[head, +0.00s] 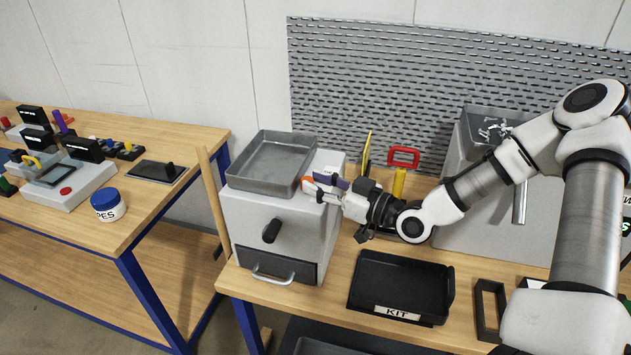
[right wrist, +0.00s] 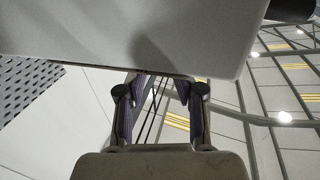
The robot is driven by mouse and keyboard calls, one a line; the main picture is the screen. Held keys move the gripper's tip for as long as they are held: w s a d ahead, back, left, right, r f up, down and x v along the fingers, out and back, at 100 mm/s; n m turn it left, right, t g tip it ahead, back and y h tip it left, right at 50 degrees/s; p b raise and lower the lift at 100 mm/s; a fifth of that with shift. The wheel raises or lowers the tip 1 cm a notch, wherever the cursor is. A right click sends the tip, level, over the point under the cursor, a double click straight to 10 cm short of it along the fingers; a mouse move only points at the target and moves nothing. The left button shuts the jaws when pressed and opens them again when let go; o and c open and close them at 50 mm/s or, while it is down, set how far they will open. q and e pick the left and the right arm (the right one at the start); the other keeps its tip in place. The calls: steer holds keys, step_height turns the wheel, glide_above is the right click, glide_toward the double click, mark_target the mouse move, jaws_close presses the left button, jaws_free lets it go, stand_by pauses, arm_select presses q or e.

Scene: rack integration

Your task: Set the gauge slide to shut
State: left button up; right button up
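No part is clearly marked as the gauge slide. A dark flat plate with an upright black knob (head: 168,170) lies on the left bench in the head view. A grey box (head: 325,225) with a black handle (head: 271,231) on its front stands on the right bench. My right gripper (head: 312,188) is at the upper right side of this box, beside the tray on top. In the right wrist view my right gripper (right wrist: 163,90) has its fingers apart with a visible gap, and a pale box surface (right wrist: 150,35) covers the top of the picture. My left gripper is not in view.
A grey metal tray (head: 272,160) sits on the box. A black KIT tray (head: 400,290) lies in front of my right arm. A red-handled yellow tool (head: 400,172) stands behind it. A blue-lidded jar (head: 108,205) and a white console (head: 72,185) are on the left bench.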

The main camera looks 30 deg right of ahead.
mark_target(308, 160)
jaws_close()
steer(key=w+d, duration=0.2)
steer(key=w+d+b, duration=0.1)
steer(key=w+d, duration=0.1)
steer(key=d, duration=0.1)
steer(key=shift+w+f, duration=0.1)
steer(key=shift+w, duration=0.1)
steer(key=shift+w+d, duration=0.2)
steer(key=shift+d, duration=0.15)
steer(key=shift+r, duration=0.25)
